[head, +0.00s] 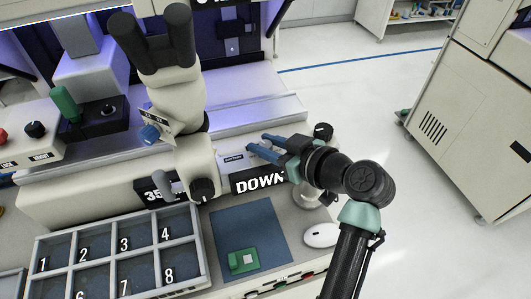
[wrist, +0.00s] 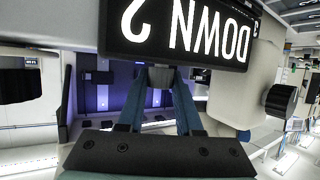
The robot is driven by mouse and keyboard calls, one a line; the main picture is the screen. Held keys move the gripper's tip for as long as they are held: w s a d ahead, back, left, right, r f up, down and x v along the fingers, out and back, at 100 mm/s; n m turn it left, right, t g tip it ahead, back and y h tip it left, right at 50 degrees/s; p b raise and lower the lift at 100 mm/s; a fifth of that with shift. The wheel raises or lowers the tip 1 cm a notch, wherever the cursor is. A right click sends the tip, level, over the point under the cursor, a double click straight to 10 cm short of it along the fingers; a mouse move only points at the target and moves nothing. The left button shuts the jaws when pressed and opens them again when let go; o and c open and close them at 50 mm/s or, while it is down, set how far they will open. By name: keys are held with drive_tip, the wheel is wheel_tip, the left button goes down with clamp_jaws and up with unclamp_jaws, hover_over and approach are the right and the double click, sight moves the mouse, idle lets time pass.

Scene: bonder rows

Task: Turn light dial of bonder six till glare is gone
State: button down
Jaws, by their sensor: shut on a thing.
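My gripper (head: 258,143) reaches in from the right, its two blue fingers over a small pale labelled box (head: 234,158) behind the sign reading DOWN (head: 258,181). In the wrist view my gripper (wrist: 160,80) is shut on a small grey thing (wrist: 161,76) just below that sign (wrist: 185,28), which appears upside down. I cannot tell whether the grey thing is the light dial. A black knob (head: 323,130) stands on the machine right of my gripper. A blue knob (head: 149,133) is on the microscope (head: 180,90). No bonder number six is readable on this machine.
A numbered compartment tray (head: 122,250) stands front left. A blue mat (head: 243,222) bears a green board (head: 242,261), with a white mouse (head: 321,235) to its right. A control box with red and black knobs (head: 36,129) is far left. Open floor (head: 350,90) lies right, before a cabinet (head: 470,110).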

drive_tip(key=shift+f+n+g+y+b, duration=0.1)
drive_tip(key=shift+n+g+y+b, duration=0.2)
drive_tip(key=shift+n+g, duration=0.1)
drive_tip(key=c, duration=0.6)
unclamp_jaws()
drive_tip(key=b+v, duration=0.2)
drive_tip(key=v, duration=1.1)
